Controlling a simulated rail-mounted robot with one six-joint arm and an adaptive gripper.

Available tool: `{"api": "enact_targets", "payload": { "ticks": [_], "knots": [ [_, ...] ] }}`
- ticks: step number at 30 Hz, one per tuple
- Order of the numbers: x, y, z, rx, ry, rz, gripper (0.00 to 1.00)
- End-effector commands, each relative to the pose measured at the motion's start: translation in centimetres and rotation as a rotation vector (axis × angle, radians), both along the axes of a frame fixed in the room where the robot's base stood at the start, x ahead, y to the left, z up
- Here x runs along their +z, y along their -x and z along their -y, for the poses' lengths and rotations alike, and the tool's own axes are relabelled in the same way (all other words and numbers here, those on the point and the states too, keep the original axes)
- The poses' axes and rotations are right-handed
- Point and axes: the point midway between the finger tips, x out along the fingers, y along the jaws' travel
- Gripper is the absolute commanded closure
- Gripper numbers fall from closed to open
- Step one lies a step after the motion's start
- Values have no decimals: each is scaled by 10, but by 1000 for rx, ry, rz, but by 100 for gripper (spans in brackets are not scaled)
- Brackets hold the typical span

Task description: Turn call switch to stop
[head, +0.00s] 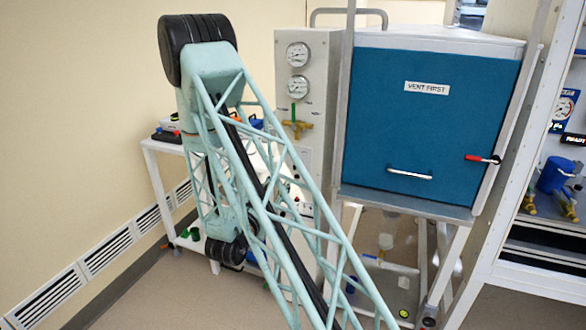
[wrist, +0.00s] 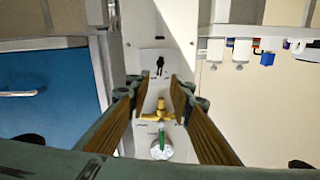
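In the wrist view a small black switch (wrist: 160,65) stands on the pale control panel (wrist: 146,50), with small marks beside it too blurred to read. It looks like the call switch; its black handle lies roughly along the picture's vertical. My gripper (wrist: 160,88) is open, its two brown-padded fingers apart with the panel showing between them. Nothing is held. The switch appears beyond the fingertips, apart from them. In the head view the panel (head: 318,70) stands left of the blue door; my arm crosses in front of its lower part, and I cannot make out the switch or gripper there.
A brass valve (wrist: 157,114) with a green handle and a round gauge (wrist: 160,150) sit on the panel, between the fingers in the wrist view. The blue glovebox door (head: 430,120) has a red-tipped latch (head: 483,159). A white side table (head: 160,148) stands left of the panel.

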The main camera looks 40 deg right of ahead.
Motion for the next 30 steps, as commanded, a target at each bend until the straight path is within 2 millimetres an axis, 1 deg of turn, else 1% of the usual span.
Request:
{"api": "enact_targets", "payload": {
  "ticks": [14, 30],
  "knots": [
    [0, -22, 43, 0, 0, 2, 80],
    [0, -50, 96, -1, 0, 1, 80]
  ]
}}
